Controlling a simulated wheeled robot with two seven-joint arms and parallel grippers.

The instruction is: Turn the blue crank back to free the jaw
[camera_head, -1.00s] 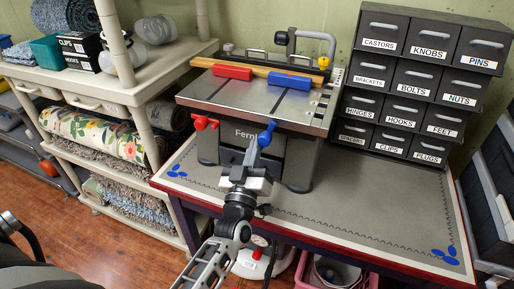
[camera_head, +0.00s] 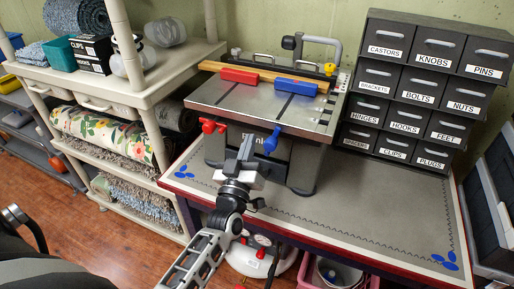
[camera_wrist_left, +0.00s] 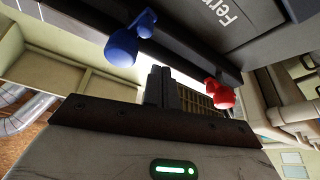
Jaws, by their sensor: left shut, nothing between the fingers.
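The blue crank (camera_head: 271,141) hangs at the front of the grey bench machine, its knob pointing down. It also shows at upper left in the left wrist view (camera_wrist_left: 124,46). The red crank (camera_head: 210,126) is further left on the same front edge. My left gripper (camera_head: 247,146) is shut and empty, just left of the blue crank and apart from it. In the left wrist view its fingers (camera_wrist_left: 161,87) lie between the two cranks. The blue jaw (camera_head: 291,87) and red jaw (camera_head: 239,75) lie along a wooden bar (camera_head: 262,72) on the machine top. My right gripper is out of view.
The machine stands on a grey-topped bench (camera_head: 365,215) with free room at its right front. A labelled drawer cabinet (camera_head: 420,95) stands behind on the right. A cream shelf (camera_head: 135,95) with rolled rugs is on the left.

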